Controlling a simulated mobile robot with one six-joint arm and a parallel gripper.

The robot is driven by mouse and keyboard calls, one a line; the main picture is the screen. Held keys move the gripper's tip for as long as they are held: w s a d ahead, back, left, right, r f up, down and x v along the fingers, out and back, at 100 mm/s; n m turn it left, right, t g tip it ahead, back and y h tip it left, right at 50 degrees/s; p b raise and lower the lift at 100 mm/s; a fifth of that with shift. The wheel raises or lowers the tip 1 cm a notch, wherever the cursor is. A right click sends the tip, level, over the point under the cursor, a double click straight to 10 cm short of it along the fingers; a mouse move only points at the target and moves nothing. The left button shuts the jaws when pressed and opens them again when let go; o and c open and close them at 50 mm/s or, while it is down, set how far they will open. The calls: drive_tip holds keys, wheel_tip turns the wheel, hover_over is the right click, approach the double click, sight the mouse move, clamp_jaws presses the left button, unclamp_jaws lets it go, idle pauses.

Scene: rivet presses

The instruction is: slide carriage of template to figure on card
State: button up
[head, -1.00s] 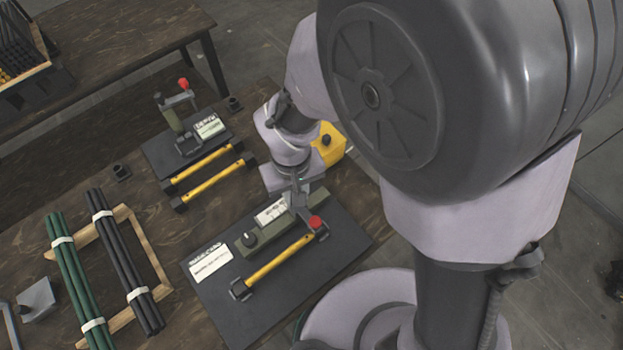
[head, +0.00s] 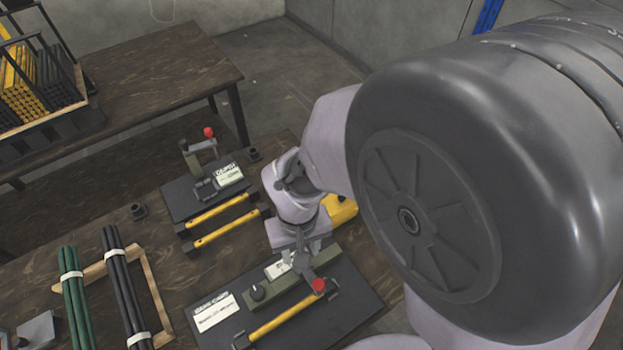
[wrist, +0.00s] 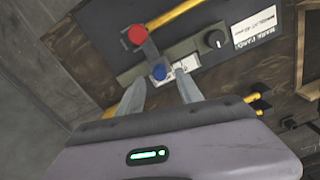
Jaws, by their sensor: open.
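The template is a dark board (head: 355,308) with an olive rail (head: 283,304) on the near table. A grey carriage with a red knob (head: 319,286) sits toward the rail's right end in the head view. The wrist view shows the red knob (wrist: 137,34) and a blue knob (wrist: 159,71) at the carriage's nearer end. A white card with print (head: 214,313) lies at the board's left; its figure is too small to read. My gripper (head: 303,262) is over the rail by the carriage. In the wrist view its open fingers (wrist: 158,88) point at the blue knob, with nothing held between them.
A yellow rod (head: 288,315) lies along the board's front. A dark knob (head: 257,292) is on the rail's left. A second press board (head: 182,201) with yellow rods stands behind. Green rods (head: 73,298) and black rods (head: 126,288) lie on a wooden frame at left.

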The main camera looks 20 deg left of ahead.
wheel_tip(320, 180, up, 16)
drive_tip(key=p, duration=0.6)
drive_tip(key=shift+f, duration=0.2)
